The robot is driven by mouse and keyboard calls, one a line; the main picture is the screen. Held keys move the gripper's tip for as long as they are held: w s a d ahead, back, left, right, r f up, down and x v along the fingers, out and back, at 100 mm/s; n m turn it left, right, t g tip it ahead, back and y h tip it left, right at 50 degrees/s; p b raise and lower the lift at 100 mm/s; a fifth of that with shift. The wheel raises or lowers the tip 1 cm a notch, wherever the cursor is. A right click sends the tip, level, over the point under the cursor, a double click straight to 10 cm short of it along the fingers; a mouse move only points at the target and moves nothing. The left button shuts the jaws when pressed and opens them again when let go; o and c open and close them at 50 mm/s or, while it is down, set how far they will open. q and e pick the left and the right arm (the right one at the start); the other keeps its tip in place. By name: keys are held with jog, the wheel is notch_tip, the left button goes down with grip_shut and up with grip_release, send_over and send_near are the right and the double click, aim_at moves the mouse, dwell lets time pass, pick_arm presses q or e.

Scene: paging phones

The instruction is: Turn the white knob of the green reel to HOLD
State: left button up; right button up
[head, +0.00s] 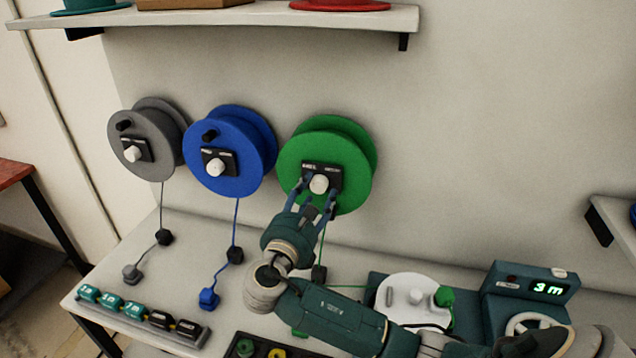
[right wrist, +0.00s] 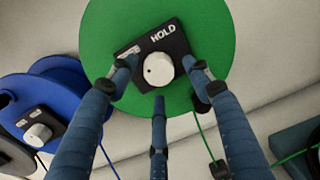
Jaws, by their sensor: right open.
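The green reel (head: 345,140) hangs on the wall, rightmost of three reels. Its white knob (head: 319,184) sits on a black plate (head: 336,175). In the right wrist view, the knob (right wrist: 158,69) has a small dark mark on its left side. The word HOLD (right wrist: 163,34) is printed on the plate above and right of it. My right gripper (head: 316,196) is open, its three fingers spread around the knob. In the right wrist view gaps show between the fingertips and the knob. My left gripper is out of view.
A blue reel (head: 225,125) and a grey reel (head: 138,130) hang to the left. Cords run down to the bench (head: 170,240). A row of labelled blocks (head: 135,308) lies at front left. A teal device reading 3 m (head: 530,290) stands at right. A shelf (head: 250,18) is above.

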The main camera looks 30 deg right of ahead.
jog(key=x, duration=0.2)
jog(key=shift+w+d+r, duration=0.1)
jog(key=shift+w+d, duration=0.2)
jog(key=shift+c, duration=0.8)
jog(key=c, duration=0.9)
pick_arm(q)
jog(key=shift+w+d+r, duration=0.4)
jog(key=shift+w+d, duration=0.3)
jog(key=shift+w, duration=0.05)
pick_arm(e)
jog(key=shift+c, duration=0.5)
